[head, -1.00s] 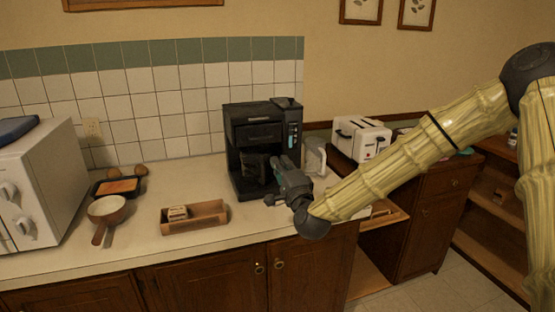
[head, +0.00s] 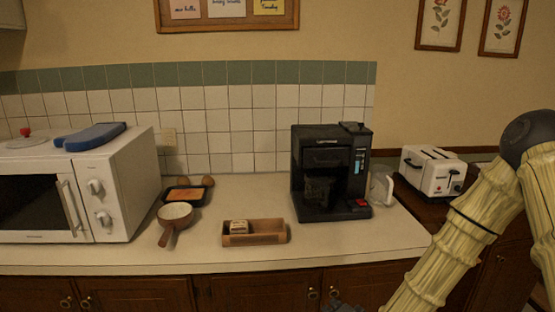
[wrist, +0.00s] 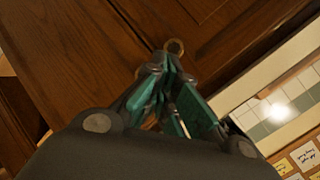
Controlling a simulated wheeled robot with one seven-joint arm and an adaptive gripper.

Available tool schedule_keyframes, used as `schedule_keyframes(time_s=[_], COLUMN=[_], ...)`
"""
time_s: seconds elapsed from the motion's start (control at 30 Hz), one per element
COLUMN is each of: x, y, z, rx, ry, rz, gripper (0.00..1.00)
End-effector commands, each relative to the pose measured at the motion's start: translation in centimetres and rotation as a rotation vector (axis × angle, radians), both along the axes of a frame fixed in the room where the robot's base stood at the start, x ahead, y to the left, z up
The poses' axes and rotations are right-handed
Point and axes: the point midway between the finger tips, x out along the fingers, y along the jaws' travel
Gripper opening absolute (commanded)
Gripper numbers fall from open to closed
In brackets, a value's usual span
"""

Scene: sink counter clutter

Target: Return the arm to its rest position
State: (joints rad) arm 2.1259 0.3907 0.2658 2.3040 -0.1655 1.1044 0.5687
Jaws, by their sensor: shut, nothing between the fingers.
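My arm (head: 470,230) is folded down at the right of the head view, bent at a dark joint near the right edge. My gripper (head: 345,306) barely shows at the bottom edge of the head view, below the counter edge. In the wrist view my gripper (wrist: 172,62) has its green-padded fingers together at the tips, with nothing between them. It points at a brown wooden cabinet front (wrist: 85,50) with a round knob (wrist: 174,46) just beyond the tips. I cannot tell whether they touch.
The counter (head: 385,243) holds a white microwave (head: 140,185), a pan (head: 174,212), a wooden tray (head: 265,238), a black coffee maker (head: 325,143) and a glass jug (head: 382,190). A white toaster (head: 428,172) stands at right. Cabinet doors (head: 255,290) are below.

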Motion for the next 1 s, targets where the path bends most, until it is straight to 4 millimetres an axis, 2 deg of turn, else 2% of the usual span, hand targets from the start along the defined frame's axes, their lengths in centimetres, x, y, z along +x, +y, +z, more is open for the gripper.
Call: schedule_keyframes(time_s=[0.03,0.2,0.37,0.5,0.7,0.8,0.9,1.0], x=[-1.9,-8.5,-15.8,-22.7,-31.9,-35.2,-37.0,-37.7], y=[0.1,-0.3,-1.3,-2.7,-5.1,-6.1,-6.7,-6.9], z=[-2.6,-9.8,-15.5,-19.5,-22.9,-23.6,-23.9,-24.0], rx=[-0.048,-0.207,-0.347,-0.461,-0.591,-0.63,-0.653,-0.661], ry=[0.057,0.234,0.405,0.557,0.752,0.819,0.858,0.873], rz=[0.033,0.149,0.28,0.407,0.591,0.659,0.701,0.718], gripper=[0.0,0.0,0.0,0.0,0.0,0.0,0.0,0.0])
